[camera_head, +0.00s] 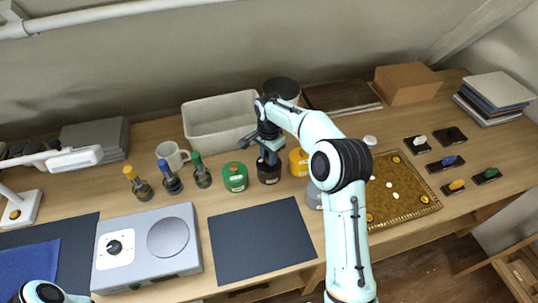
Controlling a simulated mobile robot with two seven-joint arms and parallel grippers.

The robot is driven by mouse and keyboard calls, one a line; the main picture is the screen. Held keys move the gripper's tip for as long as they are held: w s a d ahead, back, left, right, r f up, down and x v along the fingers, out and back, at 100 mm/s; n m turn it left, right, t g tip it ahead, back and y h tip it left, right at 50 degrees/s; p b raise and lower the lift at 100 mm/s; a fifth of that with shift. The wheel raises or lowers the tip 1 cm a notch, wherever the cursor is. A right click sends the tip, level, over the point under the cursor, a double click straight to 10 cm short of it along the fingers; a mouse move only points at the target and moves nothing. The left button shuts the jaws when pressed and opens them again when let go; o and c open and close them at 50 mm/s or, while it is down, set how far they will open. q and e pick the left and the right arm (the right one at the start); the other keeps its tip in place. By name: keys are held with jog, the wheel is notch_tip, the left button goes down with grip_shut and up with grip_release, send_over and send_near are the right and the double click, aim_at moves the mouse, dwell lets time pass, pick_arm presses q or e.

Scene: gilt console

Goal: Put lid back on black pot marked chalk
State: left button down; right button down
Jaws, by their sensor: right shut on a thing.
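The black pot (269,177) stands on the wooden table between a green pot (235,177) and a yellow pot (299,162). A pale label shows on its front, too small to read. My right gripper (267,158) points down directly over the black pot. It is shut on a small dark thing at the pot's top, which looks like the lid; the fingers largely hide it. I cannot tell whether the lid touches the rim. My left gripper is not in view; only a bit of that arm shows at the bottom left.
A grey bin (219,121) stands behind the pots. Several coloured-top bottles (202,172) and a white mug (172,156) are to the left. A grey device (147,247) and a dark mat (261,241) lie in front. A gold tray (398,199) is right of my arm.

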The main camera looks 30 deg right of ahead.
jog(key=shift+c, duration=1.7)
grip_release()
jog(key=shift+r, duration=0.1)
jog(key=shift+r+p, duration=0.5)
jog(key=shift+r, duration=0.75)
jog(key=shift+r+p, duration=0.3)
jog(key=shift+r, duration=0.7)
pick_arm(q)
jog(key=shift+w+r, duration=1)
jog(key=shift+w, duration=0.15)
pick_arm(e)
jog(key=shift+r, duration=1.15)
